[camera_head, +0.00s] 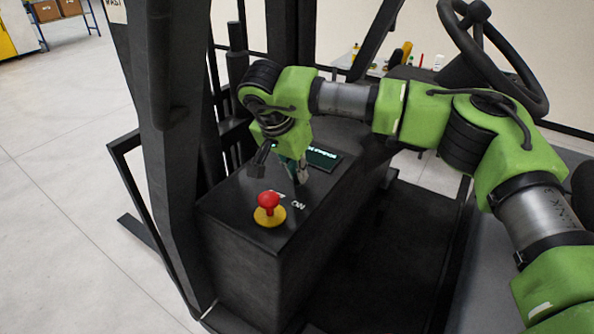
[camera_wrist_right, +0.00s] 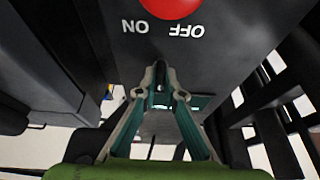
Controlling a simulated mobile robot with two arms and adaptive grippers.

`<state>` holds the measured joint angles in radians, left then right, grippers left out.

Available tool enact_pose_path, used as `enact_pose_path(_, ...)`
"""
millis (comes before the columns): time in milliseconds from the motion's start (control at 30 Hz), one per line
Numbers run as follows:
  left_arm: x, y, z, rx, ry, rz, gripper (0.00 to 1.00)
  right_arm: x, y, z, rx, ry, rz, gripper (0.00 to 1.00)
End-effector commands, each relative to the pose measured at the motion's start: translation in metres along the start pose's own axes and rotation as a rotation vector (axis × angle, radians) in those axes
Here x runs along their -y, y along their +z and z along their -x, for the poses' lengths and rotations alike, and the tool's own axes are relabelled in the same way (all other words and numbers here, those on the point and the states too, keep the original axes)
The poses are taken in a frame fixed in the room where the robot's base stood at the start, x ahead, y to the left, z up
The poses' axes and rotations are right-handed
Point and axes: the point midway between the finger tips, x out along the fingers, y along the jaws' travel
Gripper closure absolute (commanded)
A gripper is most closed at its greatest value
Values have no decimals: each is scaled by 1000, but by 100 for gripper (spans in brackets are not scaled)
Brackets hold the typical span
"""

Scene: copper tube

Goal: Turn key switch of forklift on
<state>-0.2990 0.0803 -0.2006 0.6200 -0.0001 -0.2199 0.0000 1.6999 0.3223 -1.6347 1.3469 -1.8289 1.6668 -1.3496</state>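The forklift's black control box (camera_head: 232,212) carries a display and white ON and OFF lettering. The lettering (camera_wrist_right: 163,29) shows clearly in the right wrist view. I cannot make out the key switch, as my gripper covers the panel beside the lettering. My right gripper (camera_head: 299,175) points down at the box top, its tips close to the lettering. In the wrist view its fingers (camera_wrist_right: 161,75) converge until the tips nearly meet. I cannot tell whether the key is between them. My left gripper is out of view.
A red emergency button (camera_head: 268,201) on a yellow base stands near the tips; its red cap (camera_wrist_right: 168,6) tops the wrist view. The steering wheel (camera_head: 527,92) is at the upper right, behind my right arm. A dark post (camera_head: 160,180) rises left of the box.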

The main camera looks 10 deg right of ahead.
Motion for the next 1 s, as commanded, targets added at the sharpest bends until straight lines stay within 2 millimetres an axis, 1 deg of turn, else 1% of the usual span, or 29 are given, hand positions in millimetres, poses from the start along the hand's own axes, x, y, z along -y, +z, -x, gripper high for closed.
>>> enact_pose_path(267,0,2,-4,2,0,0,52,1,0,0,-1,15,-36,100)
enact_pose_path(467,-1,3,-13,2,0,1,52,2,2,-1,0,55,-134,100)
enact_pose_path(700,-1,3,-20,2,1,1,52,4,1,0,0,135,-329,100)
enact_pose_path(1000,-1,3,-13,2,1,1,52,5,-1,2,-1,244,-591,100)
